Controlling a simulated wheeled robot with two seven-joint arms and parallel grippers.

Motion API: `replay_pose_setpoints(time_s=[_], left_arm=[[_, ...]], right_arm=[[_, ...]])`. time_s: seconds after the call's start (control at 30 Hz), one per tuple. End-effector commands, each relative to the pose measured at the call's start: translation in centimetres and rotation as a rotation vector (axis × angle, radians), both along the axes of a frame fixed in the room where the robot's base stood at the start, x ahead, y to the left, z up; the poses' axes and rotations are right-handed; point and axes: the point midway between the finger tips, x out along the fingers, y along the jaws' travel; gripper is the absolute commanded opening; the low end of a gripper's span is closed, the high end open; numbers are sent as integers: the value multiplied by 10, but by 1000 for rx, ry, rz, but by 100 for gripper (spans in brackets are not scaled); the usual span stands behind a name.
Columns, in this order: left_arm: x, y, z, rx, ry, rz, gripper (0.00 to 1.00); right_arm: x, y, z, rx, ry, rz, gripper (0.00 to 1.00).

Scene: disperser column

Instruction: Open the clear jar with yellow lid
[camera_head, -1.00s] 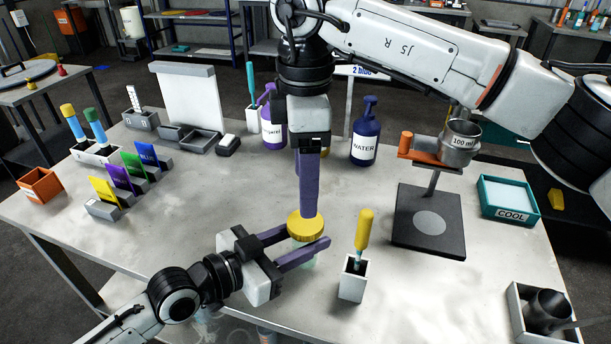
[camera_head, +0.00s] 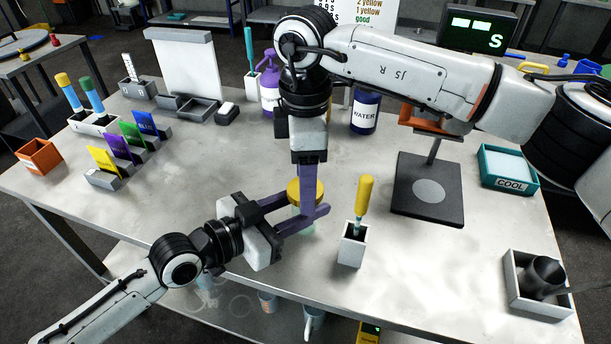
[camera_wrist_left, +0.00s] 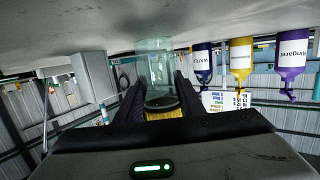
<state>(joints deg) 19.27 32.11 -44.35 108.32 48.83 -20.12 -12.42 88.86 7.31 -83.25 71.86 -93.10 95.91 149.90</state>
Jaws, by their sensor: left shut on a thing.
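The clear jar (camera_wrist_left: 160,62) shows upside down in the left wrist view, between my left gripper's fingers. In the head view only a pale green bit of its glass shows. Its round yellow lid (camera_head: 294,192) is at the top, partly behind my right gripper's fingers; its edge also shows in the left wrist view (camera_wrist_left: 163,113). My left gripper (camera_head: 312,218) is shut on the jar from the side. My right gripper (camera_head: 308,203) points down at the lid from above. Its fingers show edge-on, so their gap and any contact with the lid are unclear.
A white holder (camera_head: 351,250) with a yellow-handled tool (camera_head: 364,200) stands close right of the jar. Coloured cards stand left. Table in front of the cards is clear.

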Motion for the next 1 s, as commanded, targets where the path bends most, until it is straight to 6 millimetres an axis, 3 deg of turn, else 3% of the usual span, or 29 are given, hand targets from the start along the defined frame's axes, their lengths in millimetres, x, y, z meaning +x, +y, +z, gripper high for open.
replay_pose_setpoints(time_s=[0.03, 0.2, 0.37, 0.47, 1.0], left_arm=[[0, 0, 0, 0, 0, 0, 0], [0, 0, 0, 0, 0, 0, 0], [0, 0, 0, 0, 0, 0, 0], [0, 0, 0, 0, 0, 0, 0], [0, 0, 0, 0, 0, -1, 0]], right_arm=[[0, 0, 0, 0, 0, 0, 48], [0, 0, 0, 0, 0, 0, 23], [0, 0, 0, 0, 0, 24, 22], [0, 0, 0, 0, 0, 131, 22], [1, 1, 2, 0, -3, 1321, 22]])
